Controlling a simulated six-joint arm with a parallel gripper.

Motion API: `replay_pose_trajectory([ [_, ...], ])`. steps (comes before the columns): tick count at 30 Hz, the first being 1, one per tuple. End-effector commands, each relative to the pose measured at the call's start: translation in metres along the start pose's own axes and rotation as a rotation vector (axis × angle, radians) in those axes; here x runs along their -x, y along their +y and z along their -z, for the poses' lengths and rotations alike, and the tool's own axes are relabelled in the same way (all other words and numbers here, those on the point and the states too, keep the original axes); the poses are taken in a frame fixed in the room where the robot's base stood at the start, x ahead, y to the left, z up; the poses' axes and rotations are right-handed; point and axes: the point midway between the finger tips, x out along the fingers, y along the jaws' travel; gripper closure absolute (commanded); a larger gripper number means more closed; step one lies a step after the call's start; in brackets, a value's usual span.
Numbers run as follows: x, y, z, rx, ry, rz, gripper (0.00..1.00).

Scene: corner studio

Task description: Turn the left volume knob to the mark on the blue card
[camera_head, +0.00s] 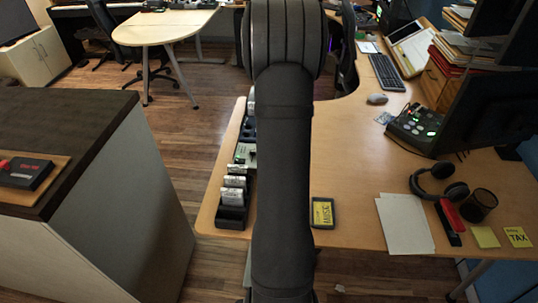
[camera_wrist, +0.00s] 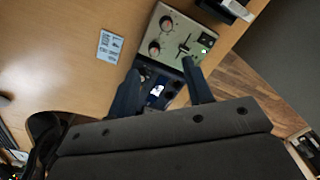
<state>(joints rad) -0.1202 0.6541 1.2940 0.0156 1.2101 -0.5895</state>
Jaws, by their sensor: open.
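In the wrist view a pale green-grey panel (camera_wrist: 203,38) lies on the desk with two round dark knobs, one nearer the top (camera_wrist: 166,22) and one lower (camera_wrist: 154,48), and a slider to their right. I cannot read the knobs' pointers. A small pale blue card (camera_wrist: 110,46) lies flat to the left of the panel; its print is too small to read.
A dark blue device (camera_wrist: 158,90) with a small lit screen shows between my fingers. In the head view, a rack of boxes (camera_head: 233,205) stands at the desk's left edge and a yellow-labelled box (camera_head: 322,213) near the front.

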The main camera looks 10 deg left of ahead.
Motion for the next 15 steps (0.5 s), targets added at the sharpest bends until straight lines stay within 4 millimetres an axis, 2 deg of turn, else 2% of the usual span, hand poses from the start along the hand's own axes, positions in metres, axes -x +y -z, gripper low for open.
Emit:
replay_pose_trajectory([
  [3,0.003,-0.009,-0.003,0.161,0.000,0.001,0.54],
  [8,0.003,-0.015,-0.004,0.266,-0.001,0.002,0.54],
  [11,-0.003,-0.015,-0.004,0.280,-0.002,0.003,0.54],
  [15,-0.022,-0.015,-0.005,0.279,-0.003,0.004,0.54],
])
